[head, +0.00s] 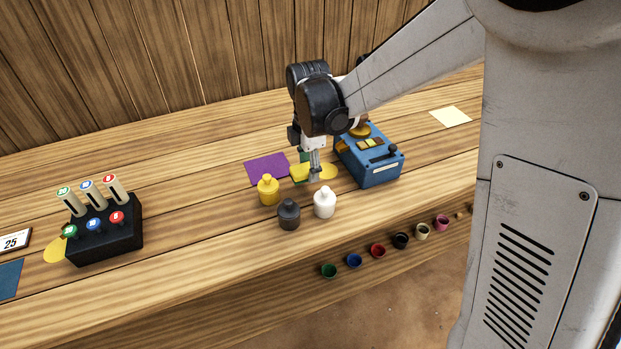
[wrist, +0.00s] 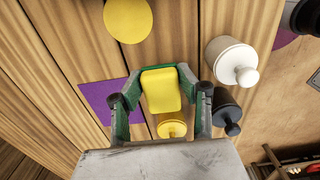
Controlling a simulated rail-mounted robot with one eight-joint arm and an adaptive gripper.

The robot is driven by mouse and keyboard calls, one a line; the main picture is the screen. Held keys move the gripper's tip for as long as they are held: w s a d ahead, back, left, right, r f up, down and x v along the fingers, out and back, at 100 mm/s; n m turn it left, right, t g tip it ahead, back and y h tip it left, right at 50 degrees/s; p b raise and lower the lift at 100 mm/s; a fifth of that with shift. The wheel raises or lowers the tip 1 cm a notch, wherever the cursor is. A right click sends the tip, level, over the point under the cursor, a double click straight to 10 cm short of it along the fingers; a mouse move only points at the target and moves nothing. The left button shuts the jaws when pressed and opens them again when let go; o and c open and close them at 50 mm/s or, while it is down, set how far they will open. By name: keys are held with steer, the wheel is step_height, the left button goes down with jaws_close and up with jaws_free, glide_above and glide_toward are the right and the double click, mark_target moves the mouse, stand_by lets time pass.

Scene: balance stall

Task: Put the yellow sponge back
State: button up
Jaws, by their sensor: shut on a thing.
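My gripper (head: 314,170) points down over the middle of the counter, to the left of the blue device. In the wrist view its fingers (wrist: 160,78) are closed on the sides of the yellow sponge (wrist: 161,92), a rounded block. The sponge (head: 299,173) is partly hidden by the fingers in the head view. I cannot tell whether it touches the counter. A flat yellow disc (head: 327,171) lies just right of the fingers and also shows bare in the wrist view (wrist: 128,20). A purple square (head: 266,169) lies to the left of the sponge.
Yellow (head: 268,190), dark grey (head: 289,215) and white (head: 324,203) bottles stand close in front of my gripper. The blue device (head: 372,157) stands close on the right. A black marker rack (head: 104,232) is far left. Several coloured cups (head: 377,251) line the counter's front.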

mark_target(309, 185)
steer(key=shift+f+b, duration=0.3)
steer(key=shift+f, duration=1.55)
steer(key=shift+f, duration=0.15)
steer(key=o, duration=1.1)
